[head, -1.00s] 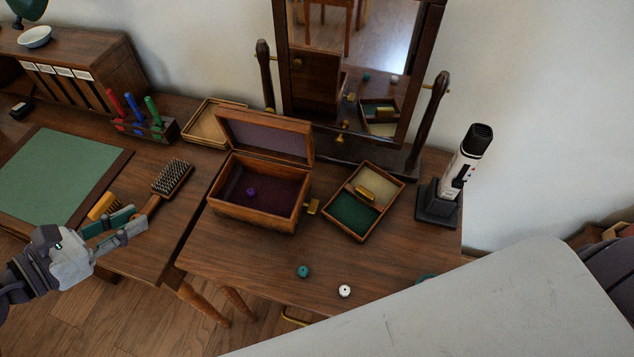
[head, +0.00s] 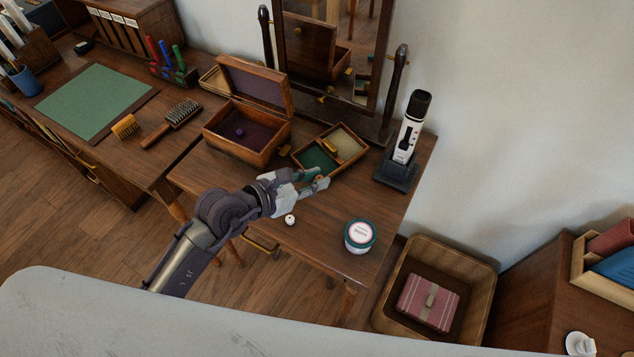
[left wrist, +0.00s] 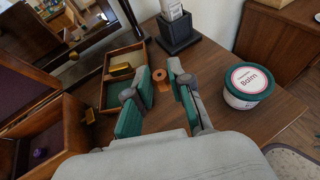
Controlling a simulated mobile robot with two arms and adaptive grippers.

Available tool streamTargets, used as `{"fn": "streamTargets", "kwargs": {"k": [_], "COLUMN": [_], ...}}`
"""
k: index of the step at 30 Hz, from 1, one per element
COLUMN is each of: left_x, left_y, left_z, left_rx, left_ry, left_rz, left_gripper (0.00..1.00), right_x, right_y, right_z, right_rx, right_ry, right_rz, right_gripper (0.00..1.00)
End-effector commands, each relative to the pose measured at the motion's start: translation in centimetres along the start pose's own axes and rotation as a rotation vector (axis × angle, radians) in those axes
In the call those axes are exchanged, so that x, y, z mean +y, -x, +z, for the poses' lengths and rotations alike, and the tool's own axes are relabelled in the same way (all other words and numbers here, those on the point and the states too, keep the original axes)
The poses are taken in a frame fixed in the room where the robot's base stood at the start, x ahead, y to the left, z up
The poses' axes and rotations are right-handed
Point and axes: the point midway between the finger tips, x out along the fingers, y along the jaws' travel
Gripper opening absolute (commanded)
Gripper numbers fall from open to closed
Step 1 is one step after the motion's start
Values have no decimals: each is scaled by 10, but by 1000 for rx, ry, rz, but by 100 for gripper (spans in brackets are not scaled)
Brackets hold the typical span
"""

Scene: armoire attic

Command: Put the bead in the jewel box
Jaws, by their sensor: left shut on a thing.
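The open wooden jewel box (head: 225,140) stands on the dressing table, lid up, with a purple bead (head: 239,132) on its purple lining. The box wall (left wrist: 72,128) and the purple bead (left wrist: 40,152) also show in the left wrist view. My left gripper (head: 318,181) is right of the box, near the front of the two-part tray. In the left wrist view, my left gripper (left wrist: 161,88) is shut on a small orange-brown bead (left wrist: 160,76) at its fingertips. A white bead (head: 290,220) lies on the table below my arm. My right gripper is out of view.
The shallow tray (head: 346,166) holds a gold item. A mirror (head: 322,60) stands behind, and a clipper-like device (head: 408,130) in its dock stands to the right. A balm jar (head: 360,237) is near the right front edge. A brush (head: 175,120) lies on the desk.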

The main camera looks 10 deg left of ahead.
Motion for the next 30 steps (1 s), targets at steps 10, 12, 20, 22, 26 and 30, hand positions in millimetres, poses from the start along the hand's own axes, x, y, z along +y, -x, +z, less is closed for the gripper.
{"fn": "streamTargets", "kwargs": {"k": [10, 12, 20, 22, 26, 30], "left_x": [57, 73, 111, 114, 114, 114], "left_y": [-8, -9, -12, -12, -18, -26], "left_z": [-39, -48, -70, -72, -87, -105], "left_rx": [5, 4, 0, -1, 0, 0], "left_ry": [-4, -3, -1, -2, 2, 2], "left_rz": [5, 6, 4, 3, 2, 2], "left_gripper": [6, 6, 6, 6, 6, 6], "right_x": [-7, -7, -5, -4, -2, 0], "right_y": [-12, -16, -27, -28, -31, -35], "right_z": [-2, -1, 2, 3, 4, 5], "right_rx": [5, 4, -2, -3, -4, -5], "right_ry": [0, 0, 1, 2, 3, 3], "right_rz": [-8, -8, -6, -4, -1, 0], "right_gripper": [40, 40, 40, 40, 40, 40]}}
